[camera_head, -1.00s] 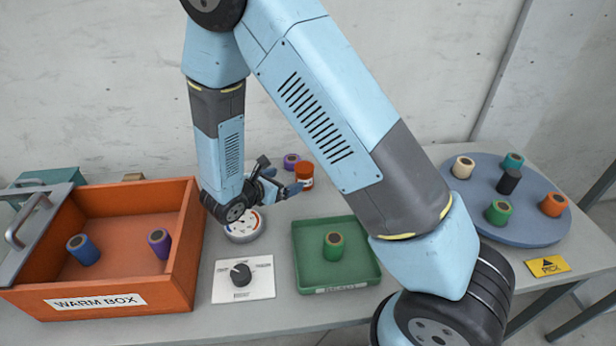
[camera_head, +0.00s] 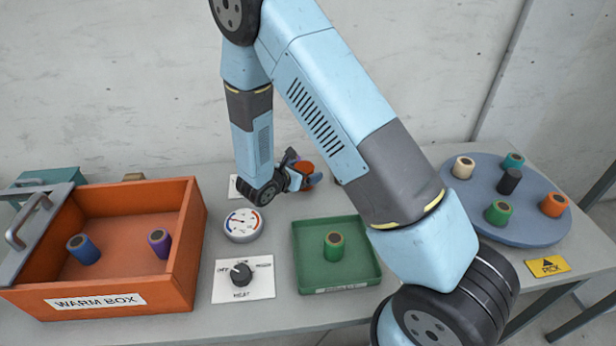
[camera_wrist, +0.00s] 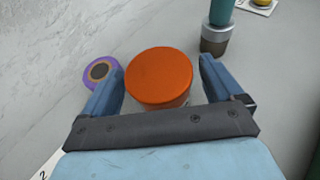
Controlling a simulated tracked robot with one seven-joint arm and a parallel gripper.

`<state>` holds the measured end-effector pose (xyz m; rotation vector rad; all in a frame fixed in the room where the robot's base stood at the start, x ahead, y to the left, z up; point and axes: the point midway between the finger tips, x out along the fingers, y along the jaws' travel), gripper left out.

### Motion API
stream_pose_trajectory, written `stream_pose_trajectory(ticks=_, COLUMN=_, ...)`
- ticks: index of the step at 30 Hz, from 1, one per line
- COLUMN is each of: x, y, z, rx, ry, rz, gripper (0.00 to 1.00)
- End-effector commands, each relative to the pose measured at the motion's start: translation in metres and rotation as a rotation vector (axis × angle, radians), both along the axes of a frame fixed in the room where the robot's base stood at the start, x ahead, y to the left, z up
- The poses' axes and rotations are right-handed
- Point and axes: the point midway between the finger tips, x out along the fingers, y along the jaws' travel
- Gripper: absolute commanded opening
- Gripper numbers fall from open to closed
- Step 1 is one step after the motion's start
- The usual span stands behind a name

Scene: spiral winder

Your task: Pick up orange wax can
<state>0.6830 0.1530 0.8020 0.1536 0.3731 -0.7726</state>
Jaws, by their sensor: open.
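The orange wax can (camera_wrist: 160,77) stands upright on the table, seen from above in the wrist view. My gripper (camera_wrist: 162,75) is open, with one blue finger on each side of the can and a visible gap beside the right finger. I cannot tell whether the left finger touches it. In the head view the orange can (camera_head: 307,172) is partly hidden behind my gripper (camera_head: 304,175).
A purple spool (camera_wrist: 100,71) stands just outside the left finger. A grey-brown cylinder with a teal top (camera_wrist: 215,38) stands beyond the right finger. A dial gauge (camera_head: 243,225), green tray (camera_head: 375,278) and orange warm box (camera_head: 185,280) lie nearer the front.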

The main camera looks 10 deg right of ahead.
Motion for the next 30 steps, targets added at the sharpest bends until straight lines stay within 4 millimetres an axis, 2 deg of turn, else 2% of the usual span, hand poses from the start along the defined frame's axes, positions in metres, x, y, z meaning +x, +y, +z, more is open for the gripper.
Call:
stream_pose_trajectory(ticks=8, x=0.0026, y=-0.0026, z=-0.0016, rx=0.0, ry=0.0, rz=0.0, gripper=0.92)
stream_pose_trajectory(ticks=27, x=0.0025, y=-0.0023, z=-0.0015, rx=0.0, ry=0.0, rz=0.0, gripper=0.31)
stream_pose_trajectory(ticks=30, x=0.0026, y=-0.0023, z=-0.0013, rx=0.0, ry=0.0, rz=0.001, gripper=0.31)
